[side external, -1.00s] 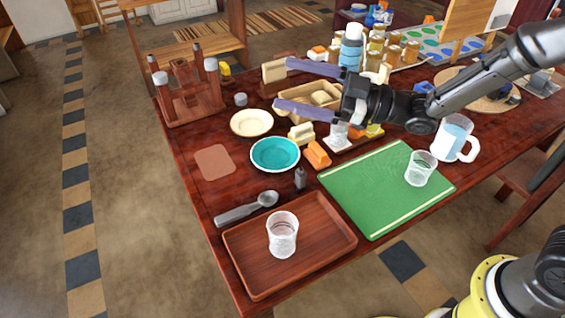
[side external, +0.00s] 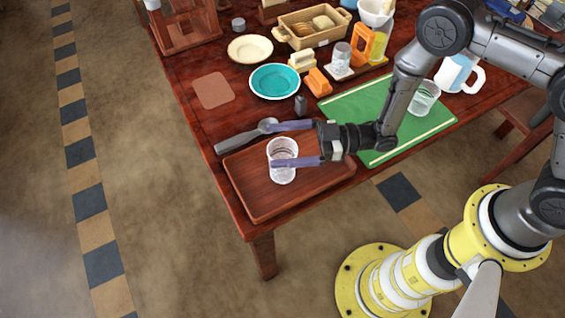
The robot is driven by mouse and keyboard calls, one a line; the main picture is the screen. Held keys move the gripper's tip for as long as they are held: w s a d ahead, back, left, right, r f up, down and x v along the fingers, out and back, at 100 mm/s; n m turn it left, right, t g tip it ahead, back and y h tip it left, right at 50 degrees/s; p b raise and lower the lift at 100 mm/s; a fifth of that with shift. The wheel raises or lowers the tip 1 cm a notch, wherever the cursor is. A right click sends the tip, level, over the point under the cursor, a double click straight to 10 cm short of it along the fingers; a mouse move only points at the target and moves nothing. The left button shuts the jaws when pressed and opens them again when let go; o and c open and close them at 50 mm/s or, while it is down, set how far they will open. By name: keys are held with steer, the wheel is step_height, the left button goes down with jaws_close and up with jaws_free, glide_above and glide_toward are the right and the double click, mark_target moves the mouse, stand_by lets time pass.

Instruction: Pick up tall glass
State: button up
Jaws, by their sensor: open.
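The tall clear glass (side external: 283,176) stands upright on the brown wooden tray (side external: 255,207) at the front of the table. My gripper (side external: 271,146) is open, with its two purple fingers reaching left at the glass. The lower finger crosses in front of the glass and hides part of it. The upper finger lies just beyond the rim. I cannot tell whether either finger touches the glass. A second clear glass (side external: 424,98) stands on the green board (side external: 350,107), partly beside my arm.
A spoon (side external: 240,138) lies along the tray's back edge. A small dark shaker (side external: 301,105), a teal bowl (side external: 274,81) and a cream plate (side external: 250,49) stand behind. A pitcher (side external: 455,72) is at the right. The tray's left part is clear.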

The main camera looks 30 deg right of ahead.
steer(key=shift+f, duration=0.95)
steer(key=shift+x, duration=1)
steer(key=shift+w+a+f, duration=0.15)
steer(key=shift+w+a, duration=0.05)
steer(key=shift+a, duration=0.25)
steer(key=shift+c, duration=0.3)
jaws_close()
